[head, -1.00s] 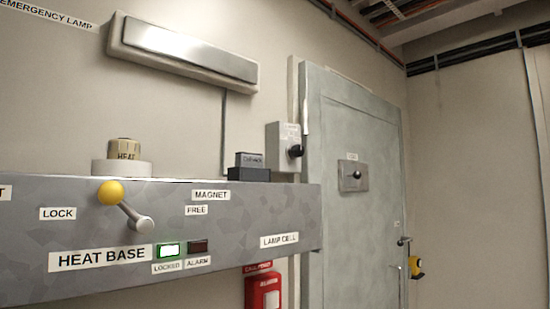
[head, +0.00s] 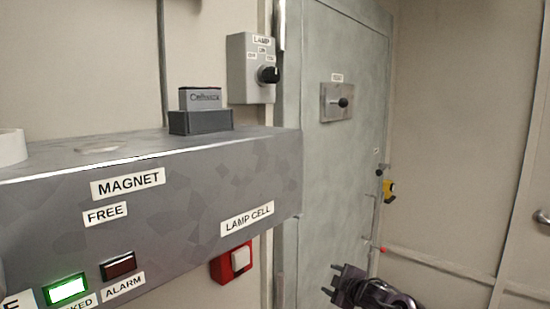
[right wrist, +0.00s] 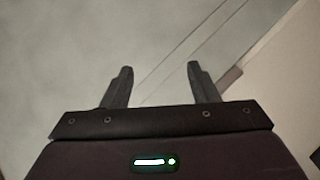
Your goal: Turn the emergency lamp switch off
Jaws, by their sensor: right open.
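The lamp switch is a grey box (head: 250,68) labelled LAMP, on the wall between the shelf and the grey door in the head view. Its black rotary knob (head: 268,75) sticks out at the lower right; the small position labels are too blurred to read surely. My right gripper (head: 336,281) is at the bottom of the head view, well below and right of the switch, apart from it. In the right wrist view its two fingers (right wrist: 158,75) stand apart with nothing between them. My left gripper is not in view.
A grey shelf (head: 190,185) juts out left of the switch, bearing a dark block with a grey cell (head: 200,99). A red box (head: 231,262) hangs below it. The grey door (head: 330,180) has a handle plate (head: 337,102). Space before the door looks clear.

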